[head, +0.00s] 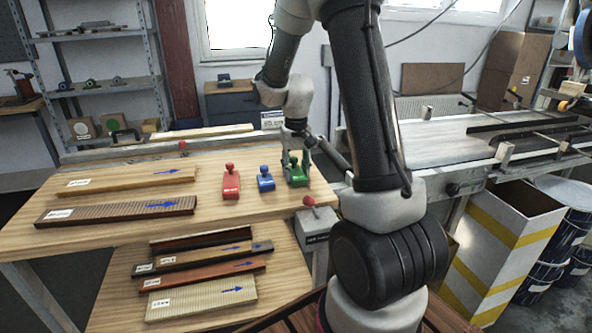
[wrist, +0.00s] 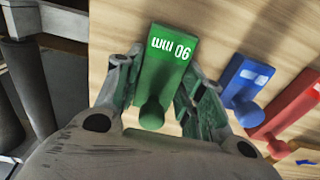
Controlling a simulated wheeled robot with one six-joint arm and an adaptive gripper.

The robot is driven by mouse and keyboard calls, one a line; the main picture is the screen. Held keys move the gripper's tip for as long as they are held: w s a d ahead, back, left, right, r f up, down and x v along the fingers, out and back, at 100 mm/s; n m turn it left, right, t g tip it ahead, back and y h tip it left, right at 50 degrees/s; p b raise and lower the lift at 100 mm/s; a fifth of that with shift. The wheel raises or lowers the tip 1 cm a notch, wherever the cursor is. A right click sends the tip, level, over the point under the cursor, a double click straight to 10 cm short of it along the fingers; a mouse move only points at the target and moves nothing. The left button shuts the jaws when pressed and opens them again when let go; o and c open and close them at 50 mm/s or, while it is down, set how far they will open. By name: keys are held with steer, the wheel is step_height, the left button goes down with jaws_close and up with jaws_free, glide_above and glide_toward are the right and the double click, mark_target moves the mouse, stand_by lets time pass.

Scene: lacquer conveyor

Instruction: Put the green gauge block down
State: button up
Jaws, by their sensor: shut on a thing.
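The green gauge block (head: 296,176) is at the right end of the wooden table, to the right of the blue block. In the wrist view the green block (wrist: 167,62) carries a white "90 mm" label and has a round knob at its near end. My gripper (head: 295,160) is shut on it, with one finger on each side. In the wrist view my gripper (wrist: 160,92) has its fingers along the block's sides near the knob. The block is at or very close to the tabletop; I cannot tell whether it touches.
A blue block (head: 265,180) and a red block (head: 231,183) stand to the left on the wooden table (head: 140,225). Labelled wood strips (head: 118,209) lie further left. A red-knobbed lever (head: 309,201) is at the table's right edge. A conveyor (head: 440,135) lies behind right.

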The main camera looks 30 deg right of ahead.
mark_target(296, 172)
steer(key=o, duration=1.3)
steer(key=shift+f, duration=0.1)
steer(key=shift+r, duration=0.5)
steer(key=s+a+r, duration=0.1)
steer(key=s+r, duration=0.3)
steer(key=r, duration=1.1)
steer(key=s+a+r+n+t, duration=0.1)
steer(key=s, duration=0.5)
steer(key=s+a+r+n+t, duration=0.1)
steer(key=s+t, duration=0.1)
steer(key=s, duration=0.5)
steer(key=s+a+r+n+t, duration=0.1)
steer(key=s+a, duration=0.1)
steer(key=s, duration=0.5)
steer(key=shift+a, duration=0.1)
